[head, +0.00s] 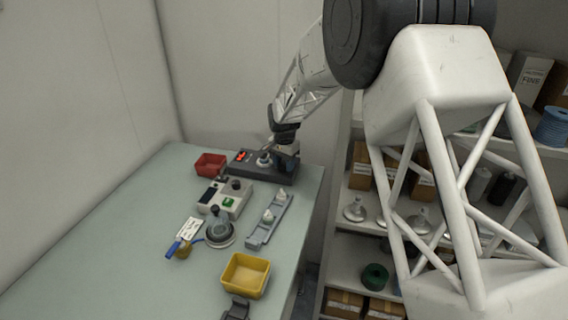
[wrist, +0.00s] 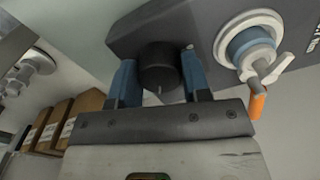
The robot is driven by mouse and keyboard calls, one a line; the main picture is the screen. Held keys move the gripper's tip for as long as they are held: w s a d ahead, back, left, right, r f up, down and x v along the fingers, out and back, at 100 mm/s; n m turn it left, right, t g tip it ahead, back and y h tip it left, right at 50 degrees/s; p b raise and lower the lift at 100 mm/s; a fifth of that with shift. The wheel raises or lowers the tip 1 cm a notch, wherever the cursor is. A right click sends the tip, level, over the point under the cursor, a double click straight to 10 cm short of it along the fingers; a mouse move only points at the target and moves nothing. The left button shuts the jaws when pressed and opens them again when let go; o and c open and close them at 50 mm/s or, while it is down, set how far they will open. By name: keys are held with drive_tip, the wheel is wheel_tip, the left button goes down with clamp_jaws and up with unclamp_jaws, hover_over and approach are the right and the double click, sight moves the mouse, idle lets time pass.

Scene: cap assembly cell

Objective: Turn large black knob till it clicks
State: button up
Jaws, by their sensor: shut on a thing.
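The large black knob (wrist: 160,66) sits on a dark grey panel box (wrist: 205,14). It has a small pale mark on its near edge. My gripper (wrist: 158,74) has one blue finger on each side of the knob and is shut on it. In the head view, my gripper (head: 286,150) is at the right end of the panel box (head: 262,172), at the table's far edge. The knob is hidden behind the gripper there.
A white and blue fitting with an orange-tipped lever (wrist: 252,46) stands close beside the right finger. A red bin (head: 210,164), a pale control box (head: 236,204), a grey rack (head: 262,232) and a yellow bin (head: 245,275) stand on the table. Shelves are at right.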

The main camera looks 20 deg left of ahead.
sight(284, 162)
drive_tip(key=shift+m, duration=0.3)
drive_tip(key=o, duration=0.9)
drive_tip(key=shift+r, duration=0.1)
drive_tip(key=shift+r, duration=3.8)
drive_tip(key=shift+r, duration=0.1)
